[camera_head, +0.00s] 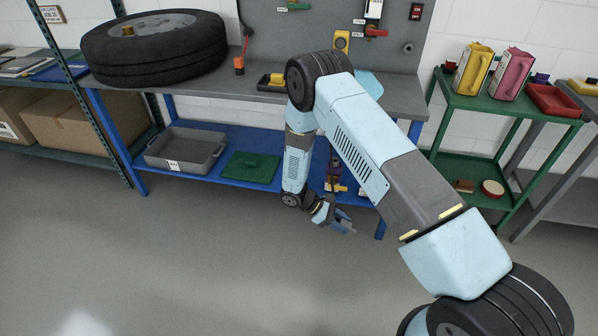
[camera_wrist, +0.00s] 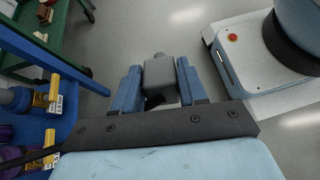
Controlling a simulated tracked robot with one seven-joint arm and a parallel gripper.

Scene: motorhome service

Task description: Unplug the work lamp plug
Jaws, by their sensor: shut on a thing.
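My gripper (camera_head: 337,218) hangs low in front of the blue lower shelf in the head view, clear above the floor. In the wrist view my gripper (camera_wrist: 159,80) has its two blue fingers on either side of a dark grey block (camera_wrist: 159,73) and is shut on it. The block looks like the work lamp plug. Its lower part is hidden by the gripper body. No socket shows near the block; bare floor lies around it. I cannot make out a cable on it.
The workbench (camera_head: 410,97) carries a tyre (camera_head: 155,50). Its blue lower shelf holds a grey bin (camera_head: 185,150) and a green tray (camera_head: 250,167). Bottles (camera_wrist: 15,100) stand close left in the wrist view. A green cart (camera_head: 470,105) stands right. The front floor is open.

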